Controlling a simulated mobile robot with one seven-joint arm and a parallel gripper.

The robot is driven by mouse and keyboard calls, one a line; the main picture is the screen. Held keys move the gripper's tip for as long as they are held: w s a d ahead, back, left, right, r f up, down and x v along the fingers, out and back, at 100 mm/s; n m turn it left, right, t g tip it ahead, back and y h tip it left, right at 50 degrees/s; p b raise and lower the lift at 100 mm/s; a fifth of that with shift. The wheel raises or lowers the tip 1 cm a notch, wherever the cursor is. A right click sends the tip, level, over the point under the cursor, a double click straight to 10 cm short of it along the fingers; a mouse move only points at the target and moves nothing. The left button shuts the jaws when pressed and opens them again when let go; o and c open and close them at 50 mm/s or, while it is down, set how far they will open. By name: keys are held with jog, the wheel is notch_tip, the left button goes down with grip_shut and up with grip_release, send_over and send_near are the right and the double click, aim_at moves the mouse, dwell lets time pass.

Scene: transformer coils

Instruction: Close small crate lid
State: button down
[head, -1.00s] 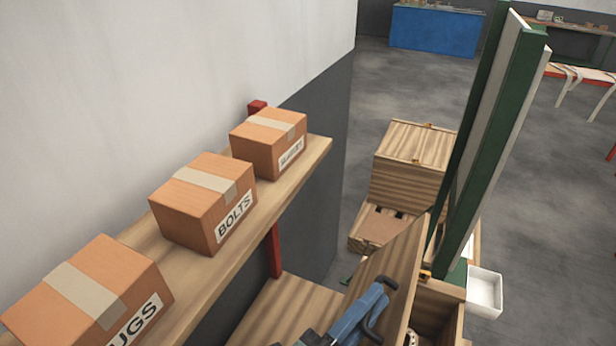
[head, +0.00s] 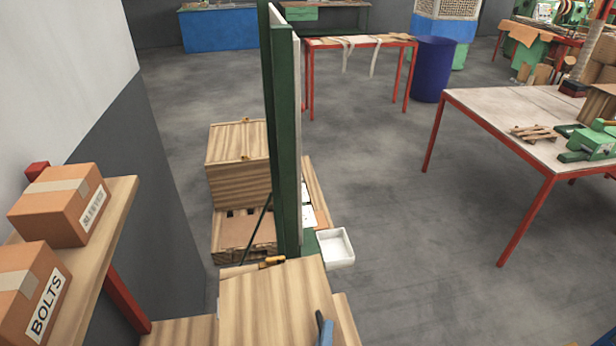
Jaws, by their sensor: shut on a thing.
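The small crate's wooden lid (head: 262,305) is at the bottom centre of the head view. It shows as a broad pale panel that covers the crate's opening from this angle. A brass-coloured fitting (head: 272,262) is at its far edge. A strip of wood, perhaps the crate's wall (head: 346,322), shows along its right side. I cannot tell whether the lid lies fully flush. My gripper (head: 323,330) shows only as a small blue part at the lid's right side, shut on the lid; its fingertips are mostly cut off by the frame's bottom edge.
A tall green post (head: 286,150) with a white panel rises just behind the lid. A white bin (head: 335,248) is right of it. Stacked wooden crates (head: 238,170) stand behind. A shelf (head: 112,215) with cardboard boxes is at left. Open floor lies right, before a red-legged table (head: 510,110).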

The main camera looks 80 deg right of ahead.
jog(key=shift+m+t+y, duration=0.3)
jog(key=shift+m+y, duration=0.1)
jog(key=shift+m, duration=0.5)
jog(key=shift+s+d+f+b, duration=0.1)
jog(key=shift+s+f, duration=0.1)
jog(key=shift+f, duration=0.45)
jog(key=shift+s+d+f+b, duration=0.1)
jog(key=shift+s+f, duration=0.1)
jog(key=shift+f, duration=0.5)
jog(key=shift+s+d+f+b, duration=0.1)
jog(key=shift+s+f, duration=0.1)
jog(key=shift+f, duration=0.45)
jog(key=shift+a+f, duration=0.1)
jog(key=shift+f, duration=0.1)
jog(key=c, duration=1.2)
grip_release()
jog(key=shift+o, duration=0.2)
jog(key=shift+a, duration=0.3)
jog(key=b+v, duration=0.3)
jog(key=v, duration=0.8)
jog(key=shift+b, duration=0.35)
jog(key=shift+a+r, duration=0.25)
jog(key=shift+a, duration=0.35)
